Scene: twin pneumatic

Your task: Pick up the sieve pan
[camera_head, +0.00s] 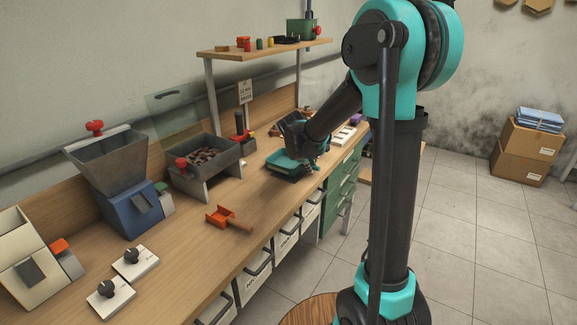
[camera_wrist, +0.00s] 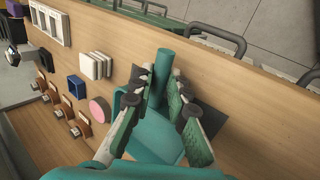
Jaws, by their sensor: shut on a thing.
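The sieve pan (camera_head: 281,161) is a shallow teal pan with a dark inside, at the bench's front edge in the head view. In the wrist view its teal body (camera_wrist: 155,138) lies below my fingers, and a round teal handle (camera_wrist: 162,68) runs away from it. My gripper (camera_head: 311,164) is at the pan's right side in the head view. In the wrist view its two green-padded fingers (camera_wrist: 161,92) stand either side of the handle end, shut on the pan. The exact contact is partly hidden. I cannot tell whether the pan is clear of the bench.
In the wrist view, white blocks (camera_wrist: 96,66), a blue box (camera_wrist: 77,87) and a pink disc (camera_wrist: 98,110) lie nearby. Drawers (camera_head: 343,180) sit below.

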